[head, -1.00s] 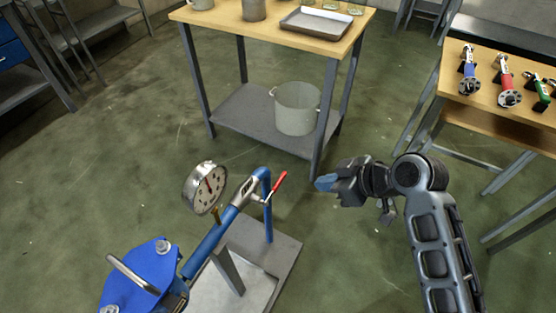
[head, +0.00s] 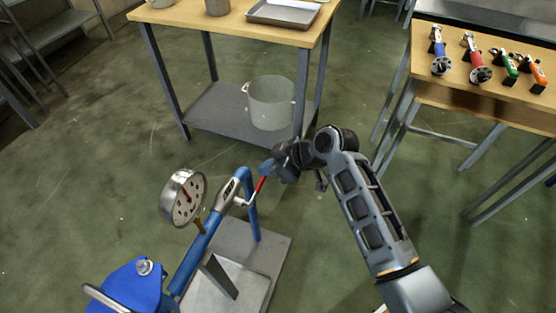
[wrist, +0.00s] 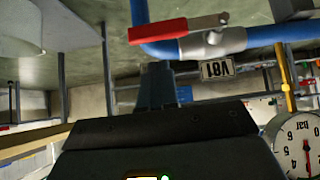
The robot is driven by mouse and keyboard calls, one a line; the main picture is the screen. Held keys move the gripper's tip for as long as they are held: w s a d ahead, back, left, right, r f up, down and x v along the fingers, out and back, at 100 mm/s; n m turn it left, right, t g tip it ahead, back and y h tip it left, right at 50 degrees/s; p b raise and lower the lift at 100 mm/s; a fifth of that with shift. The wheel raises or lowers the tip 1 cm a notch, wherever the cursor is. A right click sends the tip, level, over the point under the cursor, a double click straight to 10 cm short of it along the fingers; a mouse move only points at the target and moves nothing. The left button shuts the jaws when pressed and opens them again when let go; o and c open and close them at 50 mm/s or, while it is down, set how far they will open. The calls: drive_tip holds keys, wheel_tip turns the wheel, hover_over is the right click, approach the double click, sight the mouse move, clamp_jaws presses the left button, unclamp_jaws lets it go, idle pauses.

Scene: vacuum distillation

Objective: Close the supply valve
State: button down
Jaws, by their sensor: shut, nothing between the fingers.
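The supply valve (head: 229,188) is a metal body on a blue pipe (head: 196,248), with a red-gripped lever (head: 261,184). In the wrist view the valve body (wrist: 213,42) and red lever (wrist: 160,30) show near the top, upside down. The lever lies roughly along the pipe there. My gripper (head: 267,167) is shut and empty, its blue fingertips at the lever's far end in the head view. In the wrist view my fingers (wrist: 155,85) point up toward the red grip. I cannot tell whether they touch it.
A pressure gauge (head: 184,198) stands beside the pipe, left of the valve. A blue-lidded vessel (head: 128,285) is at the front left. A wooden table (head: 300,36) with a pot (head: 270,103) on its shelf stands behind. Another table (head: 400,62) holds several coloured valve parts at right.

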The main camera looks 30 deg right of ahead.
drive_tip(key=shift+f, duration=1.25)
drive_tip(key=shift+f, duration=0.1)
